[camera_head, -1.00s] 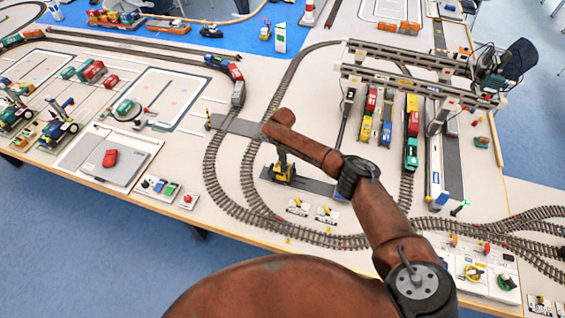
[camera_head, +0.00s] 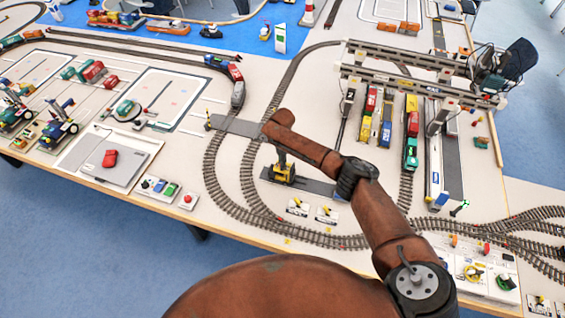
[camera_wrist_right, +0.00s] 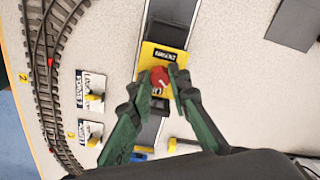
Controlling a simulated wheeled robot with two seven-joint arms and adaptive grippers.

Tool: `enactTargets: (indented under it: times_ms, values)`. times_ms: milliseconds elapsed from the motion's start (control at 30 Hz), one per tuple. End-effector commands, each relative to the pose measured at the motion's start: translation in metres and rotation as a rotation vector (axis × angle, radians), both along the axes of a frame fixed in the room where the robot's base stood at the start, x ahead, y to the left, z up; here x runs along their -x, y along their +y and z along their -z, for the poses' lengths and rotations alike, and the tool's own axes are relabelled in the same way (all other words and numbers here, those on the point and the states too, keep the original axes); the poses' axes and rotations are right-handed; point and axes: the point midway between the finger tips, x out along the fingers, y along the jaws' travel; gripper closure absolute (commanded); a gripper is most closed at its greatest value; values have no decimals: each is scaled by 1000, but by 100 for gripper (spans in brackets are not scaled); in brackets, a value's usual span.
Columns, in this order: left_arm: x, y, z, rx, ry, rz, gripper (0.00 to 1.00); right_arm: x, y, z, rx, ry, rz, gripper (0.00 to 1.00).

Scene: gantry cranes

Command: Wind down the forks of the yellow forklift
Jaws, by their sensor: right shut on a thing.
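The yellow forklift (camera_head: 284,174) stands on a dark grey strip between the curved tracks in the head view, partly under my right arm. The right wrist view shows its yellow body (camera_wrist_right: 154,57) from above, with a black part at the top and a small red knob (camera_wrist_right: 159,78). My right gripper (camera_wrist_right: 164,78) has its green fingers on either side of this knob and is shut on it. The forks cannot be made out clearly. My left gripper is not in view.
Two small white label cards with yellow pieces (camera_wrist_right: 90,90) lie beside the forklift. Curved railway track (camera_head: 230,190) runs around it. A gantry crane (camera_head: 420,70) spans several coloured wagons at the right. A control panel (camera_head: 475,270) sits at the front right.

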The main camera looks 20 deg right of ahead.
Motion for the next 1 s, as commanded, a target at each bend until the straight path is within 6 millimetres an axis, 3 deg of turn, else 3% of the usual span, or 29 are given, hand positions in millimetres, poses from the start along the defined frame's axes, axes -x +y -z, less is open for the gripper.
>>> enactTargets:
  times_ms: [267,500,1000]
  values:
    - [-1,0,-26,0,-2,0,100,2,3,-3,-6,5,-99,100]
    - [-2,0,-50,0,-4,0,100,3,3,-2,-5,5,-295,100]
    - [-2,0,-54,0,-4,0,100,0,0,0,-1,0,-773,100]
